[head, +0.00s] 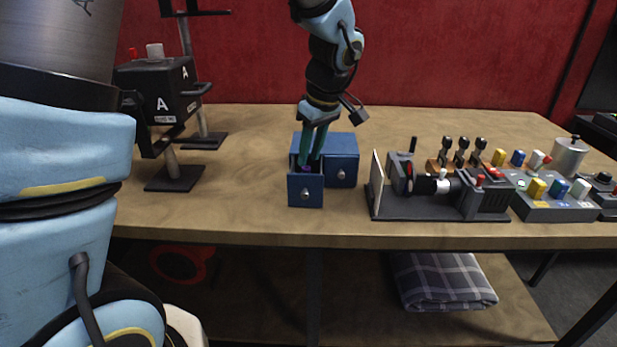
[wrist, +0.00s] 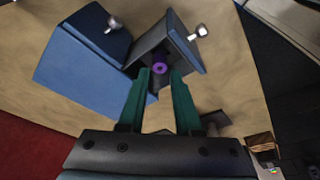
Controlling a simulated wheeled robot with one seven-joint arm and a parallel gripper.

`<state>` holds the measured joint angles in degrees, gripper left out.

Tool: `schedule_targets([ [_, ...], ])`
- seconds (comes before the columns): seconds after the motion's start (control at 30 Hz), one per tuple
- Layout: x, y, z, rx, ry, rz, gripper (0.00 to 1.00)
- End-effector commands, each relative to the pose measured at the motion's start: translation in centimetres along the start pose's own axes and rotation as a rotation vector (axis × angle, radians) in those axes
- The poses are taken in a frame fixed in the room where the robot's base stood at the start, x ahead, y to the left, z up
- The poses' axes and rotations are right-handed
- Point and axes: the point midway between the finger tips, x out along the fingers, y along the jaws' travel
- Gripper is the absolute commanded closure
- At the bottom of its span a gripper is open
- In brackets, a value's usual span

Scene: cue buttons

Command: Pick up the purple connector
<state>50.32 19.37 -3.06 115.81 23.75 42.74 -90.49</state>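The purple connector (wrist: 159,67) lies inside an open drawer (wrist: 187,44) of the blue cabinet (wrist: 75,55). In the head view the purple connector (head: 304,169) shows only as a small patch in the open left drawer (head: 305,190). My gripper (wrist: 166,72) points down into this drawer, with its two green fingers apart on either side of the connector. In the head view my gripper (head: 310,162) is over the drawer opening. The fingers do not visibly touch the connector. The cabinet's right drawer (head: 341,174) is closed.
A dark fixture (head: 440,205) with a pale upright panel stands right of the cabinet. Button boxes (head: 555,208), levers (head: 462,150) and a metal canister (head: 569,155) are farther right. Black boxes marked A (head: 160,100) stand at left. The table (head: 240,200) left of the cabinet is clear.

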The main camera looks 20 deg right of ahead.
Motion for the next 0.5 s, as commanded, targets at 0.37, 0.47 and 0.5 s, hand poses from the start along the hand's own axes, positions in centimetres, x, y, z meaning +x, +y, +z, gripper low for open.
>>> schedule_targets([
  [0.37,4.3,0.0,0.3,0.001,-0.002,-0.004,0.67],
  [0.47,5.2,0.1,0.3,0.002,-0.001,-0.002,0.67],
  [0.5,5.3,0.1,0.3,0.002,-0.001,-0.002,0.67],
])
